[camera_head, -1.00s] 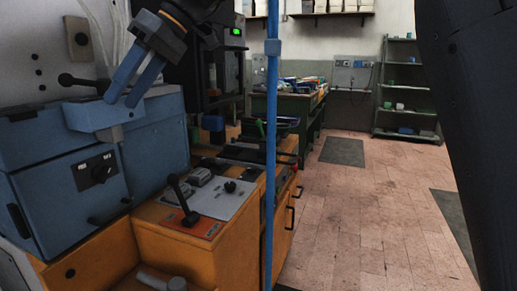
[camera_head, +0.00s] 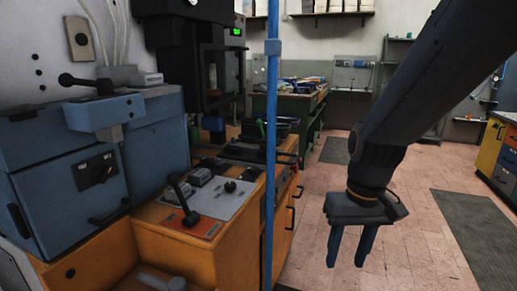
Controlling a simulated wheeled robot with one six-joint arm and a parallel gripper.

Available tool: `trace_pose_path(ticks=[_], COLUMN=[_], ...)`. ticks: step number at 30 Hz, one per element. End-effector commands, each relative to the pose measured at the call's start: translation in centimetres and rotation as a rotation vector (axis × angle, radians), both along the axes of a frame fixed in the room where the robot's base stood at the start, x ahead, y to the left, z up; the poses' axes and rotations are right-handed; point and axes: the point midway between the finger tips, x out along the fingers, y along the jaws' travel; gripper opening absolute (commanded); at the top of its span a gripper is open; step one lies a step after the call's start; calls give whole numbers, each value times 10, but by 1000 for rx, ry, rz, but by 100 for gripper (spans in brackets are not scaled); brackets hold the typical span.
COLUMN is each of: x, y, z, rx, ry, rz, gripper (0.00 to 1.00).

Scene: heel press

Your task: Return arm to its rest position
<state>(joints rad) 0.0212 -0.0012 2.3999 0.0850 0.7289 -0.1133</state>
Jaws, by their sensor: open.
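My gripper (camera_head: 349,247) hangs at the right of the middle in the head view, with its two blue fingers pointing down and a gap between them. It is open and empty, over the tiled floor. My dark arm reaches down to it from the upper right. The heel press, a blue machine (camera_head: 75,165) on an orange base, stands at the left, well apart from my gripper.
A thin blue post (camera_head: 271,150) stands between the machine and my gripper. The orange cabinet (camera_head: 185,245) bears a control panel with levers. A green workbench (camera_head: 300,110) stands behind. Tiled floor (camera_head: 400,260) is clear; a yellow cabinet (camera_head: 493,145) is at far right.

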Motion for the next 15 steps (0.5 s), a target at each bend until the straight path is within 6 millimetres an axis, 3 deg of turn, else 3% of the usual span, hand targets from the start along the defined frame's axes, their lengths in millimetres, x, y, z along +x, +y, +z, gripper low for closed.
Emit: trace_pose_path(ticks=[9,15], x=[-62,-62], y=[-41,-22], z=[-35,-22], rx=[-55,-54], ry=[22,21], rz=[-145,-89], gripper=[42,42])
